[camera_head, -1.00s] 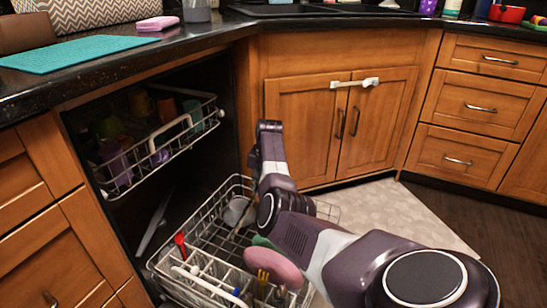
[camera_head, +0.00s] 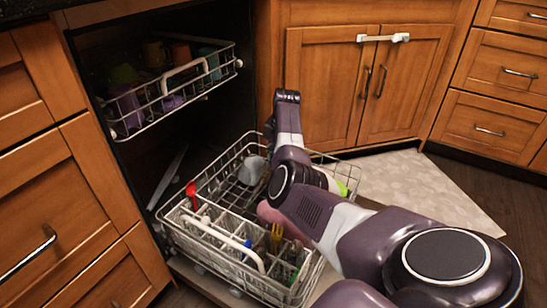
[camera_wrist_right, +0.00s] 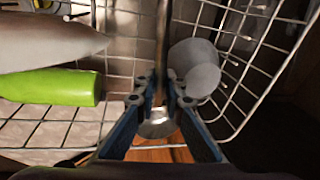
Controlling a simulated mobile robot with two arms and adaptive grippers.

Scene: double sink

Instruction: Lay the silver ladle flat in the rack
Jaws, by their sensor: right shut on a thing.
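The lower dishwasher rack (camera_head: 207,170) is pulled out, and its wire grid (camera_wrist_right: 236,112) fills much of the right wrist view. My right gripper (camera_wrist_right: 161,92) is shut on the silver ladle (camera_wrist_right: 164,32), whose thin handle runs up the picture between the fingers. A shiny rounded part shows below the fingertips. The ladle is over the rack; I cannot tell whether it touches the wires. In the head view my right arm hides the gripper and the ladle. My left gripper is not in view.
A grey cup (camera_head: 252,170) lies in the rack close to the gripper; it also shows in the wrist view (camera_wrist_right: 195,66). A green item (camera_wrist_right: 50,88) lies at left there. The cutlery basket holds a red spoon (camera_head: 191,190) and a yellow fork (camera_head: 276,237). The upper rack (camera_head: 185,91) holds cups.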

